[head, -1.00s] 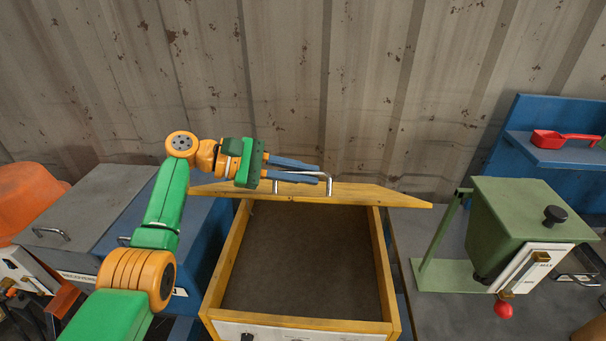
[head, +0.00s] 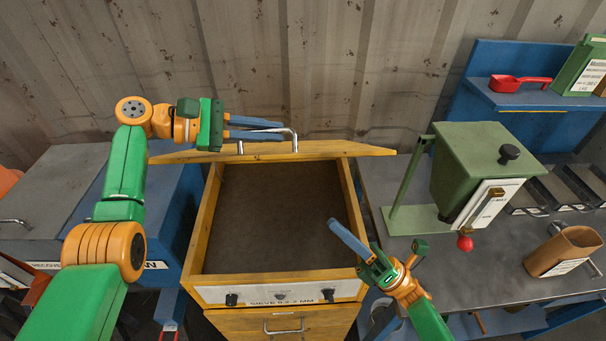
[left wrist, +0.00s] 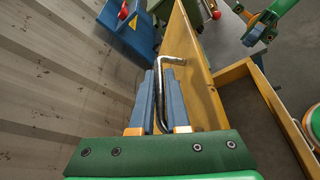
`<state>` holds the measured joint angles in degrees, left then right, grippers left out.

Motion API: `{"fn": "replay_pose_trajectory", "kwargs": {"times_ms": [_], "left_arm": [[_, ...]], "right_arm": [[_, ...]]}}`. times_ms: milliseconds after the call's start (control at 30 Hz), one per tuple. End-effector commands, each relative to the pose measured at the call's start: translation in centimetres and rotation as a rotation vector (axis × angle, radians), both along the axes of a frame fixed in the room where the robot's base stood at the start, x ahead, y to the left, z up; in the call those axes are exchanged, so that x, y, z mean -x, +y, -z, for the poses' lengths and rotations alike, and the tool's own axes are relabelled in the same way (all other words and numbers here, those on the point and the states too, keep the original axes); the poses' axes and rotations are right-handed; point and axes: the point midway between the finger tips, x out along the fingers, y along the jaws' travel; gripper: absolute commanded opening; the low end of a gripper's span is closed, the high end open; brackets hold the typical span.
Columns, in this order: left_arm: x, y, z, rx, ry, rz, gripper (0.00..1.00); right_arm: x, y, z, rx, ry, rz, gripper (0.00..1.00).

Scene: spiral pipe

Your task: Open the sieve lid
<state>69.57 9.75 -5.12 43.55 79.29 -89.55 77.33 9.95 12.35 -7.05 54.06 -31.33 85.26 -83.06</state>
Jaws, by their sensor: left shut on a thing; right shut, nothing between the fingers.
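The yellow wooden sieve lid (head: 335,149) stands raised at the back of the sieve box (head: 205,225), seen nearly edge-on, and the dark inside of the box is exposed. My left gripper (head: 280,131) is shut on the lid's metal handle (head: 294,142). In the left wrist view the bent handle (left wrist: 161,92) runs between the blue fingers, beside the lid's face (left wrist: 200,65). My right gripper (head: 336,228) is shut and empty, over the box's front right corner.
A green hopper (head: 485,165) with a red knob stands on the grey bench at the right. A brown scoop-like container (head: 563,252) sits nearer the front. A blue shelf (head: 520,97) holds a red scoop (head: 520,82). A blue cabinet (head: 172,225) adjoins the sieve's left side.

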Motion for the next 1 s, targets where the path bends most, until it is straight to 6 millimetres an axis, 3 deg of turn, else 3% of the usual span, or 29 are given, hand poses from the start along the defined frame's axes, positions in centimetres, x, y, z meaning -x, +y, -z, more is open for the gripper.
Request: {"fn": "replay_pose_trajectory", "kwargs": {"times_ms": [433, 700, 1000], "left_arm": [[0.0, 0.0, 0.0, 0.002, -0.001, -0.002, 0.00], [0.0, 0.0, 0.0, 0.001, -0.001, -0.002, 0.00], [0.0, 0.0, 0.0, 0.000, 0.000, -0.002, 0.00]], "right_arm": [[-3.7, 6.6, -5.4, -0.002, 0.003, -0.002, 0.00], [-5.8, 6.7, -8.2, -0.001, 0.006, -0.001, 0.00], [-6.1, 6.6, -8.6, -0.001, 0.009, -0.002, 0.00]]}}
